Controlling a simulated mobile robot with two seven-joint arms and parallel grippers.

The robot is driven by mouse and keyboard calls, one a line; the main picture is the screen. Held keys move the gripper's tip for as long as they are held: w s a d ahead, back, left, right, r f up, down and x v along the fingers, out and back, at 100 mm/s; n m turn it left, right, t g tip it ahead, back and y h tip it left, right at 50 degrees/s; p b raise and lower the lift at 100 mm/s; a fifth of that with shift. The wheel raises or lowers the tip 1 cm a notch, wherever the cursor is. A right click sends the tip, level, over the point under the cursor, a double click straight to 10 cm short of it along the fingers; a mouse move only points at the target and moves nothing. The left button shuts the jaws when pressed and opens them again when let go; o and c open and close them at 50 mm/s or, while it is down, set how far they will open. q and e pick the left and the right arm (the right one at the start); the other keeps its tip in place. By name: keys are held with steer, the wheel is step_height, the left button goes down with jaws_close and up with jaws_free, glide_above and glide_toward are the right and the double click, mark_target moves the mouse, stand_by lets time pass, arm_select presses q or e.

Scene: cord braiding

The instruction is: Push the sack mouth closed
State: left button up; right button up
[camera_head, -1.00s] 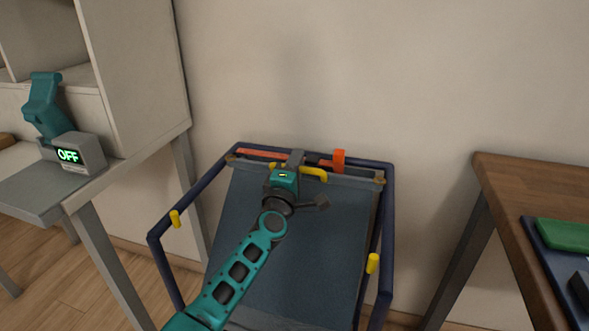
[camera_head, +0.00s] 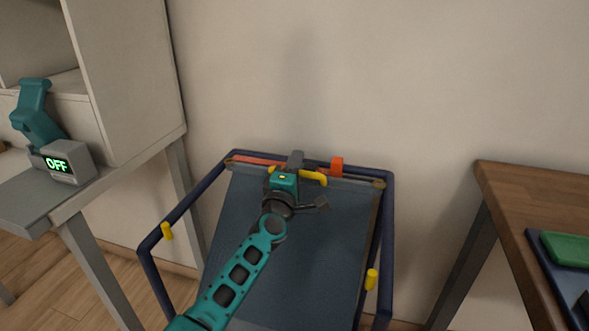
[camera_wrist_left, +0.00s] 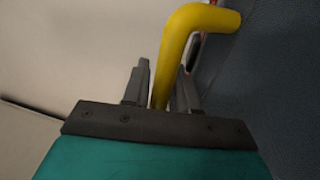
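The sack (camera_head: 310,255) is dark blue-grey cloth hung in a navy tube frame (camera_head: 388,230). Its front mouth bar (camera_head: 352,182) lies close to the back rail, leaving a narrow gap with a red-orange strip (camera_head: 250,160) showing. A yellow handle (camera_head: 313,178) stands on the front bar. My left gripper (camera_head: 296,165) is at this handle. In the left wrist view the bent yellow handle (camera_wrist_left: 185,40) passes between both grey fingers, which look closed around it; exact contact is hard to see. My right gripper is out of view.
An orange-red block (camera_head: 337,166) sits on the back rail. Yellow pegs stand on the left (camera_head: 167,231) and right (camera_head: 371,279) frame sides. A grey box reading OFF (camera_head: 68,161) is on the left desk. A wooden table (camera_head: 520,190) stands at right.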

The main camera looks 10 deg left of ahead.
arm_select(q)
steer(key=s+f+p, duration=0.2)
steer(key=s+p, duration=0.1)
steer(key=s, duration=0.9)
steer(key=shift+s+a+f, duration=0.2)
steer(key=shift+s, duration=0.1)
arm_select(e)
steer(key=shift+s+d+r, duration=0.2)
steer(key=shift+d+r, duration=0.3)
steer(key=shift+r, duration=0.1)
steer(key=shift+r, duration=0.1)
